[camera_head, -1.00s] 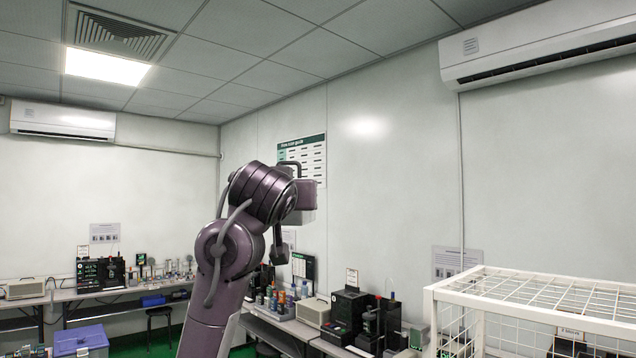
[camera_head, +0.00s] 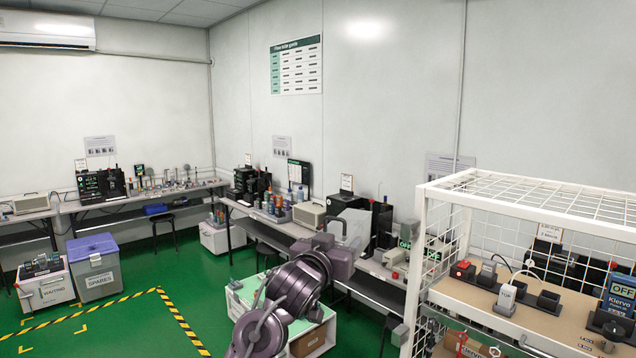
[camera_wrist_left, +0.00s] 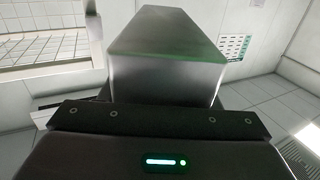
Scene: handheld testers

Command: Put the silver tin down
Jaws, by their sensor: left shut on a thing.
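The silver tin (camera_wrist_left: 165,60) fills the top middle of the left wrist view as a smooth, tapering metal block. My left gripper (camera_head: 343,243) is shut on it. In the head view the tin (camera_head: 354,226) shows as a plain grey shape above my purple left wrist, held in the air in front of the long bench. The fingers are mostly hidden, and I cannot tell the tin's exact height above the bench. My right gripper is in neither view.
A bench (camera_head: 275,224) with testers and bottles runs along the wall behind my arm. A white wire cage shelf (camera_head: 425,265) with testers stands at the right. A low white unit (camera_head: 243,300) is beside my left arm. Grey and white bins (camera_head: 97,282) stand at the left; green floor lies between.

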